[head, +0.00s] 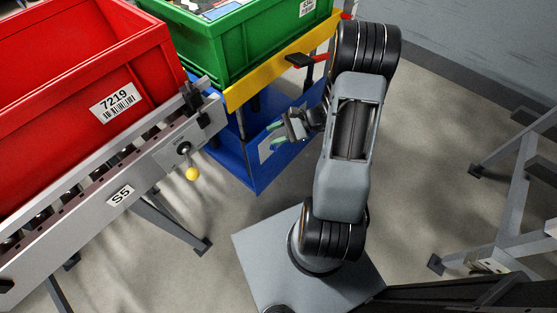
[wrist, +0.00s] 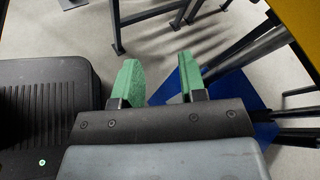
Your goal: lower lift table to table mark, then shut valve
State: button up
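The lift table has a yellow top (head: 285,62) and a blue base (head: 240,172). A green crate (head: 250,40) stands on the top. A red-handled lever (head: 307,60) with a black part sticks out by the yellow edge; I cannot tell if it is the valve. My gripper (head: 276,135) has green fingertips and hangs beside the table, below the yellow edge and in front of the blue base. In the wrist view my gripper (wrist: 159,78) is open with nothing between the fingers. The blue base (wrist: 260,128) shows behind them. I cannot make out a table mark.
At left a grey roller conveyor (head: 70,222) labelled S5 carries a red crate (head: 60,120) labelled 7219. A yellow-knobbed lever (head: 193,174) hangs from its side. A grey frame (head: 510,200) stands at right. The floor between is partly clear.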

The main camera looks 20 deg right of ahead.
jog(key=w+d+f+m+t+b, duration=0.1)
jog(key=d+f+m+t+b, duration=0.25)
jog(key=f, duration=0.55)
jog(key=d+f+m+t+b, duration=0.3)
jog(key=d+f+m+t, duration=0.15)
jog(key=f, duration=0.45)
jog(key=m+t+h+b, duration=0.4)
jog(key=m+t+h, duration=0.1)
jog(key=m+h, duration=0.15)
send_near(275, 147)
jog(key=f+b+x, duration=0.1)
jog(key=b+x, duration=0.1)
jog(key=x, duration=0.6)
jog(key=shift+w+d+m+y, duration=0.15)
jog(key=shift+w+m+y, duration=0.2)
jog(key=shift+c, duration=0.3)
grip_shut()
